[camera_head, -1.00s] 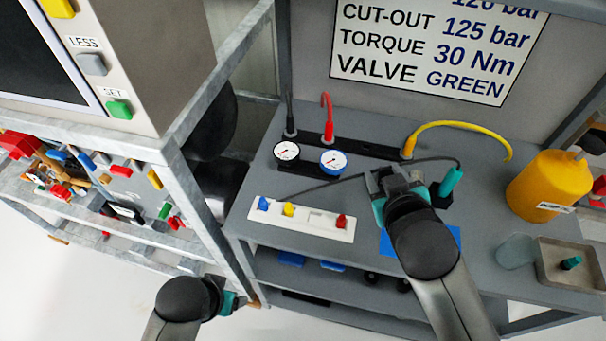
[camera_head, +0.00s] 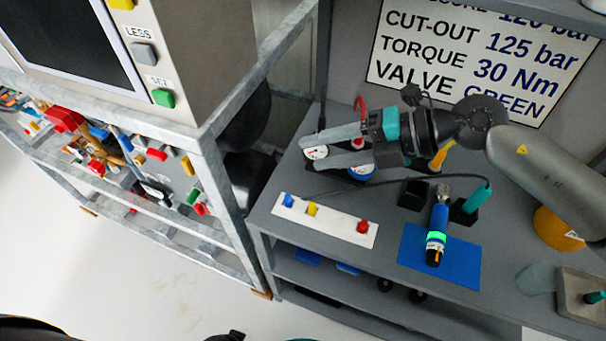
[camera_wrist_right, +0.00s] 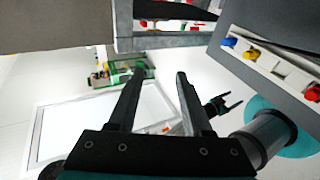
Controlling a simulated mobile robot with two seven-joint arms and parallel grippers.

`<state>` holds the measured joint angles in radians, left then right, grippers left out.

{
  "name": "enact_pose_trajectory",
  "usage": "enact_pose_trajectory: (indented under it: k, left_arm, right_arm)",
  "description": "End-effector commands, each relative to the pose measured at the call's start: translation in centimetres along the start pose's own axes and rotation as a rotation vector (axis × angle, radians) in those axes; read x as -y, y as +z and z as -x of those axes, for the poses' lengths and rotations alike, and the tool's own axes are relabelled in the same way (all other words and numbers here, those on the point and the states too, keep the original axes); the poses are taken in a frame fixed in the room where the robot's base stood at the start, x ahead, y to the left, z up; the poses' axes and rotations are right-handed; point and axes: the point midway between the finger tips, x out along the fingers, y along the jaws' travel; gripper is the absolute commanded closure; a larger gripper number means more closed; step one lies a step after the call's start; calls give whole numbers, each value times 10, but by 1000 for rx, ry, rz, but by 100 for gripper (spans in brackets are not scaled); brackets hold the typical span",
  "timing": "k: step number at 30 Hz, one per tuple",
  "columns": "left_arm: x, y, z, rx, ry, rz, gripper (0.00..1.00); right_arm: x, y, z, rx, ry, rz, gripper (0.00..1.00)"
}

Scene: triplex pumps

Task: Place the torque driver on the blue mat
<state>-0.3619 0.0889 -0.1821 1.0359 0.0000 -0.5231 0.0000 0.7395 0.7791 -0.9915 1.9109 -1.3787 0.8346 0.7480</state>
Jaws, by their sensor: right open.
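The torque driver (camera_head: 438,225), a blue tool with a green display band and a dark end, lies on the blue mat (camera_head: 465,265) in the head view. Its lower part is over the mat; its upper end reaches past the mat's back edge, near a black holder. My right gripper (camera_head: 312,151) is open and empty, away from the driver to the upper left, over the gauges. The right wrist view shows its two fingers (camera_wrist_right: 161,78) apart with nothing between them. My left gripper (camera_wrist_right: 225,103) shows small and dark in the right wrist view; its jaw state is unclear.
A white strip (camera_head: 335,225) with blue, yellow and red valves lies left of the mat. A teal-topped post (camera_head: 474,200) with a cable stands right of the driver. A yellow container (camera_head: 552,230) and a grey tray (camera_head: 570,312) are at the right.

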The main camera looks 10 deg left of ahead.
Motion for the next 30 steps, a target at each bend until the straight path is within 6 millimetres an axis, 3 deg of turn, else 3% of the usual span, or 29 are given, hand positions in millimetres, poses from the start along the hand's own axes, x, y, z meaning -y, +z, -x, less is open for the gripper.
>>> enact_pose_trajectory:
  k: [3, 6, 9, 12, 15, 20, 30]
  left_arm:
    - [-1, 26, -11, 20, 1, -4, 27]
    - [-1, 46, -17, 31, 2, -7, 27]
    - [-2, 64, -21, 40, 3, -9, 27]
    - [-2, 75, -23, 45, 3, -11, 27]
    - [-2, 82, -24, 49, 3, -13, 27]
    - [-2, 86, -26, 50, 3, -13, 27]
    - [-2, 87, -34, 50, 3, -13, 27]
  right_arm:
    - [58, 18, 39, -4, -325, 24, 50]
    - [100, 33, 86, 18, -584, 1, 50]
    - [130, 44, 136, 55, -800, -44, 50]
    - [148, 51, 177, 92, -956, -91, 50]
    - [156, 53, 202, 117, -1045, -124, 50]
    - [170, 53, 208, 124, -1086, -143, 50]
    - [231, 55, 174, 121, -1082, -140, 50]
